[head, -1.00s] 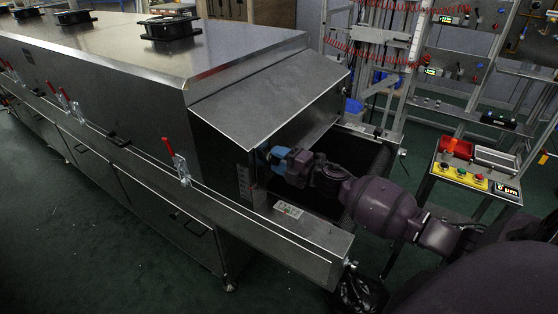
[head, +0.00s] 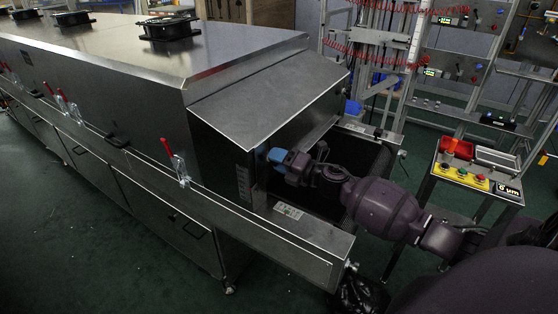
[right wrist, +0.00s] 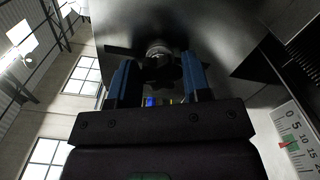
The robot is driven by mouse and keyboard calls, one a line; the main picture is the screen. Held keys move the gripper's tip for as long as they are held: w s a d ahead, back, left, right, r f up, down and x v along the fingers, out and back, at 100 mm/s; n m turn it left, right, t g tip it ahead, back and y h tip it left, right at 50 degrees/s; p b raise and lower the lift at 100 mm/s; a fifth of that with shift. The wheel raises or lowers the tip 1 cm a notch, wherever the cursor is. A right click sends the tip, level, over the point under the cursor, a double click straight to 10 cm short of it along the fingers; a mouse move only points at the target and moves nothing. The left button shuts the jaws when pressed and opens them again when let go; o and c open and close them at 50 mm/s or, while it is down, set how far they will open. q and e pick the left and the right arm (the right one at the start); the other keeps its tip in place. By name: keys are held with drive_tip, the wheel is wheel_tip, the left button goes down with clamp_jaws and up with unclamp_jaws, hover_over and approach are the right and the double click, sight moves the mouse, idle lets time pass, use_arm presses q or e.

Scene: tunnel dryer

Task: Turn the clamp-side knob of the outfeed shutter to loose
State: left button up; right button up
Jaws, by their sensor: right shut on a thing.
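The outfeed shutter (head: 243,182) is at the open end of the steel dryer, partly in shadow. The clamp-side knob (right wrist: 160,66) is dark and lobed, on a round metal shaft at the shutter face in the right wrist view. My right gripper (head: 272,156) reaches in from the right and hides the knob in the head view. In the right wrist view, the blue fingers of my right gripper (right wrist: 159,80) stand on either side of the knob, shut on it. How loose the knob is cannot be told. My left gripper is not in view.
A steel hood (head: 265,95) overhangs the work spot. A side rail (head: 310,245) runs below it on the near side. A numbered scale (right wrist: 295,140) is right of my gripper. A button stand (head: 470,180) stands at the right, near my arm.

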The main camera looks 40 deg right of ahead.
drive_tip(key=o, duration=0.9)
drive_tip(key=v, duration=1.1)
drive_tip(key=shift+f, duration=0.1)
